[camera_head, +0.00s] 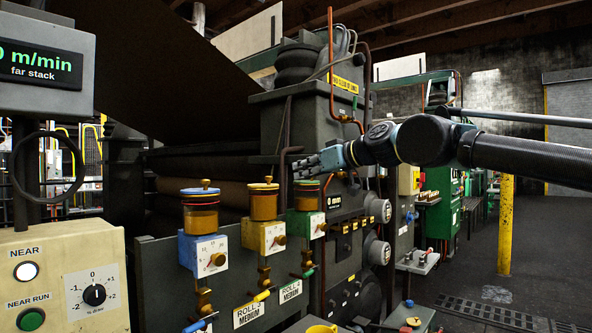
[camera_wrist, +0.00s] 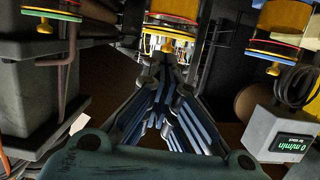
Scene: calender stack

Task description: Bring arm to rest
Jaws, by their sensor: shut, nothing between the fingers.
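My gripper (camera_head: 302,168) is at the end of my arm, which reaches in from the right edge in the head view. It points left, in front of the machine's dark column and just above the green-bodied oiler (camera_head: 307,226). Its fingers are together with nothing between them. In the wrist view the fingers of my gripper (camera_wrist: 170,80) converge at the middle, with yellow and red-rimmed oiler cups beyond them. Whether the gripper touches the column cannot be told.
Blue (camera_head: 203,255) and yellow (camera_head: 264,236) oilers stand left of the green one on the dark machine front. A cream control panel (camera_head: 65,275) is at the lower left, below a grey display (camera_head: 45,65). A yellow post (camera_head: 505,225) stands at right by open floor.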

